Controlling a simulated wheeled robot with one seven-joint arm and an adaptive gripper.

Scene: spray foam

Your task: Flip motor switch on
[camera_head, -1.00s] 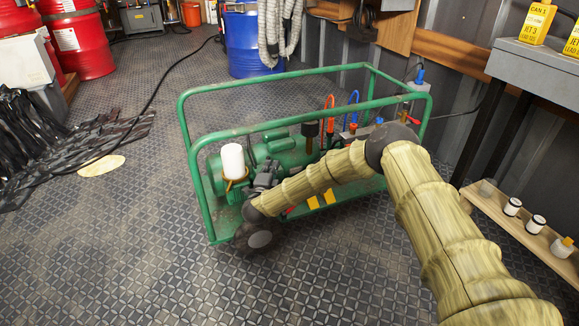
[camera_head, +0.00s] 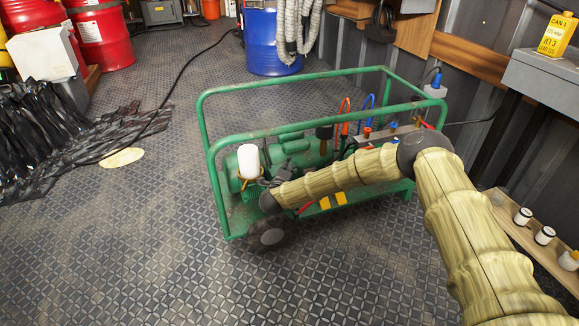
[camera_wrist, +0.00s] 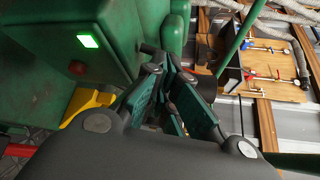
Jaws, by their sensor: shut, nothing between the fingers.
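The green motor unit (camera_head: 290,150) sits inside a green tube frame (camera_head: 310,130) on the floor. In the wrist view, a green housing (camera_wrist: 70,20) of it fills the upper left. A rectangular switch or lamp (camera_wrist: 88,40) on the housing glows bright green. A dull red round spot (camera_wrist: 77,68) lies below it. My gripper (camera_wrist: 182,80) is shut and empty, with its fingers to the right of the lit rectangle. Whether the fingers touch the housing cannot be told. In the head view my gripper (camera_head: 272,190) is small and dark, at the near left part of the unit.
A white cylinder (camera_head: 249,160) stands upright on the unit near my gripper. Red and blue hoses rise at its right end. A blue drum (camera_head: 272,42) stands behind the frame. A wooden shelf with small jars (camera_head: 545,234) lies at right. The floor at front left is clear.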

